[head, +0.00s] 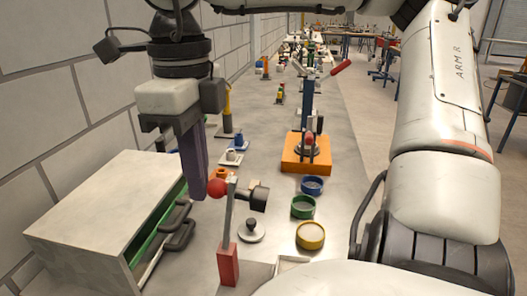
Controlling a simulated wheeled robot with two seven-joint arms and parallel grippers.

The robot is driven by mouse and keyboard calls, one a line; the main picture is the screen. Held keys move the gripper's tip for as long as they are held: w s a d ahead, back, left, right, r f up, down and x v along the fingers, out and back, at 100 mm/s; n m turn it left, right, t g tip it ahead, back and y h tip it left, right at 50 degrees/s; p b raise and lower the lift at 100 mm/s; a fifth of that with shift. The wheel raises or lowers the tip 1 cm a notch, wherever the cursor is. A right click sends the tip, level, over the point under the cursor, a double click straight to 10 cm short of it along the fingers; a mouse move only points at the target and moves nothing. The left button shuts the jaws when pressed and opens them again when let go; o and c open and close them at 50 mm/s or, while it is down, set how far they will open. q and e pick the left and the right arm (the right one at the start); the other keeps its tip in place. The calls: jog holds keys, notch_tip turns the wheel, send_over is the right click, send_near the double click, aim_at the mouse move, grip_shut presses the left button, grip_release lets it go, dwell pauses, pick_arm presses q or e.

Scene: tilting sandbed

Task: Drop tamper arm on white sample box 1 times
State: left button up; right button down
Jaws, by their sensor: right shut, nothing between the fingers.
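A small stand with a red block base (228,266) and an upright metal post stands near the front of the bench. A red ball knob (217,188) is on the left of its top and a dark cylindrical head (259,198) on the right; this looks like the tamper arm. My right gripper (199,190) reaches down with purple fingers, shut and empty, just left of the red ball; I cannot tell whether they touch. A pale box-like edge (291,262) at the bottom may be the white sample box; my arm partly hides it. My left gripper is not in view.
A grey-white cabinet (105,195) with a green-edged front and dark handles stands left. A grey knobbed disc (251,230) and yellow (310,236), green (303,207) and blue (312,186) dishes lie right of the stand. An orange-based lever device (306,165) stands behind.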

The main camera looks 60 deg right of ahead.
aim_at(222, 182)
jog(key=shift+s+d+b, duration=0.2)
jog(key=shift+s+d, duration=0.05)
jog(key=shift+s, duration=0.6)
jog(key=shift+s+d+b, duration=0.15)
jog(key=shift+s+d, duration=0.1)
jog(key=shift+s, duration=0.6)
notch_tip(222, 182, up, 4)
jog(key=p, duration=0.3)
jog(key=shift+f, duration=0.25)
notch_tip(222, 182, up, 5)
jog(key=p, duration=0.3)
jog(key=shift+f+p, duration=0.15)
jog(key=shift+p, duration=0.2)
jog(key=shift+f, duration=0.1)
